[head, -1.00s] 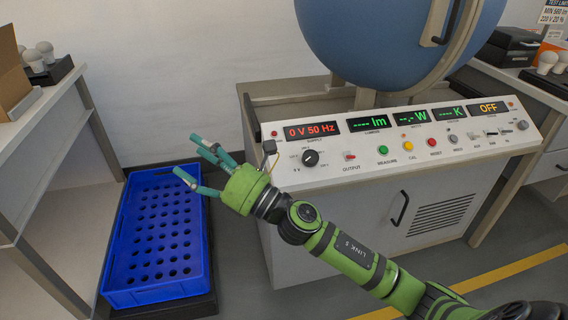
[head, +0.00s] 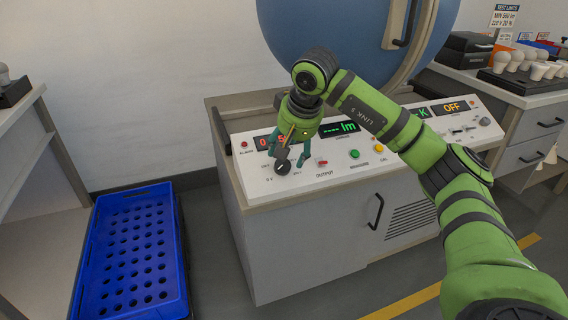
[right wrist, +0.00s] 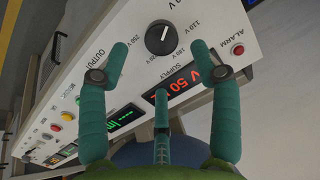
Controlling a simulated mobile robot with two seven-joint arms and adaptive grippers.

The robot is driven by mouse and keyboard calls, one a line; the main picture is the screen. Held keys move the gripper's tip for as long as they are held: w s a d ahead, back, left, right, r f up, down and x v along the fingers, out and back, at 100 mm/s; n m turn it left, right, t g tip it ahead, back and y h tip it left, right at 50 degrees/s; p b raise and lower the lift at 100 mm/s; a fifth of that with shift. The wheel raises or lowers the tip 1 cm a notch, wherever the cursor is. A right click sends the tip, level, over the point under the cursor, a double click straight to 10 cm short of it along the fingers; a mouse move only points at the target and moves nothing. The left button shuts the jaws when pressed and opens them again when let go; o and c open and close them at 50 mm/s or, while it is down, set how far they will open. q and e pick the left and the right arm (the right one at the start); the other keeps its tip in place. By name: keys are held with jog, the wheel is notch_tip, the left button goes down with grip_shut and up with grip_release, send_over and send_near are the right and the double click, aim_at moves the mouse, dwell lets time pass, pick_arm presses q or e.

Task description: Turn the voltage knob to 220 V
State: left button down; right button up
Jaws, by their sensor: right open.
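The voltage knob (head: 282,167) is a round black dial with a white pointer line, at the left end of the white sloped panel (head: 340,178). The knob (right wrist: 159,38) shows unobstructed in the right wrist view, with voltage marks around it. My right gripper (head: 287,154) is open above the knob, fingers pointing down at it. In the right wrist view the fingertips (right wrist: 158,46) lie on either side of the knob with gaps; contact is not visible. The red supply display (head: 264,141) is partly hidden by my gripper. My left gripper is not in view.
Right of the knob are the red output switch (head: 322,162) and the green measure button (head: 354,154). A large blue sphere (head: 335,35) stands behind the panel. A blue crate (head: 133,197) sits on the floor at left. Bulbs stand on the right-hand bench.

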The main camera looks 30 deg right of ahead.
aim_at(284, 164)
jog(key=x, duration=0.4)
jog(key=shift+f+b, duration=0.25)
jog(key=shift+b, duration=0.15)
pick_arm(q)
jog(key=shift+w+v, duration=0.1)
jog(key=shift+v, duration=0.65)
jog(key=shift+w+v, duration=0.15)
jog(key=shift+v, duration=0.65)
pick_arm(e)
jog(key=shift+w+f, duration=0.35)
jog(key=shift+f, duration=0.2)
jog(key=c, duration=1.1)
